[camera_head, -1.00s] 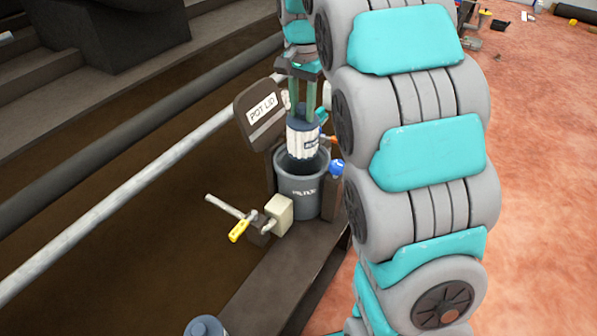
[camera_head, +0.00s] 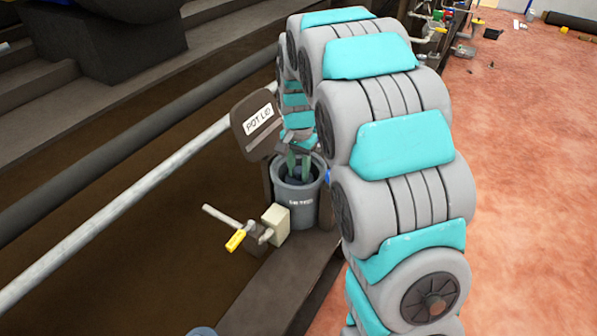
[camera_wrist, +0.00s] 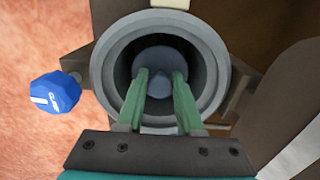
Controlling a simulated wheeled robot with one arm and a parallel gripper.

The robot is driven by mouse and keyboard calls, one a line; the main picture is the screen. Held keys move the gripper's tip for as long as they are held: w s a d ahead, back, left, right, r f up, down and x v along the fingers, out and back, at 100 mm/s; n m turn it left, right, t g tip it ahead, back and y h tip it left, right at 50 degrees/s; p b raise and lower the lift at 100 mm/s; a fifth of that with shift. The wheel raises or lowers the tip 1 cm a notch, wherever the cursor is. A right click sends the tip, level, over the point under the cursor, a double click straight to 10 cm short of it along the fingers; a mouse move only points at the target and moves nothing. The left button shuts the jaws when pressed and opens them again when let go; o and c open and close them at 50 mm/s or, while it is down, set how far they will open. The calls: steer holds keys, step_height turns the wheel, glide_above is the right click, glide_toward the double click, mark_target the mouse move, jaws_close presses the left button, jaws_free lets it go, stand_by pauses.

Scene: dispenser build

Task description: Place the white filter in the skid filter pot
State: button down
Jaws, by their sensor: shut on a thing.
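The filter pot (camera_head: 297,209) is a grey round pot standing on the dark skid, its mouth open upward. The wrist view looks down into it, past its rim (camera_wrist: 103,75). My gripper (camera_head: 299,172) reaches down into the pot's mouth. In the wrist view its green fingers (camera_wrist: 161,85) are shut on the blue-grey top of the filter (camera_wrist: 160,60), which sits down inside the pot. The filter's white pleated body is hidden by the pot wall, and I cannot tell whether it touches the bottom.
The raised lid (camera_head: 259,124), marked POT LID, stands behind the pot. A blue knob (camera_wrist: 55,93) is beside the rim. A yellow-handled valve (camera_head: 236,240) and a beige box (camera_head: 275,224) are in front left. A long pale pipe (camera_head: 130,184) runs behind.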

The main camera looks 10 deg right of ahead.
steer(key=shift+f, duration=0.45)
steer(key=c, duration=0.5)
jaws_free()
steer(key=shift+c, duration=0.2)
step_height(320, 180, up, 12)
steer(key=s+f+n+g, duration=0.1)
steer(key=s+f+n, duration=0.3)
steer(key=s, duration=3.2)
steer(key=n, duration=0.5)
steer(key=shift+s+g, duration=0.25)
steer(key=shift+g, duration=0.15)
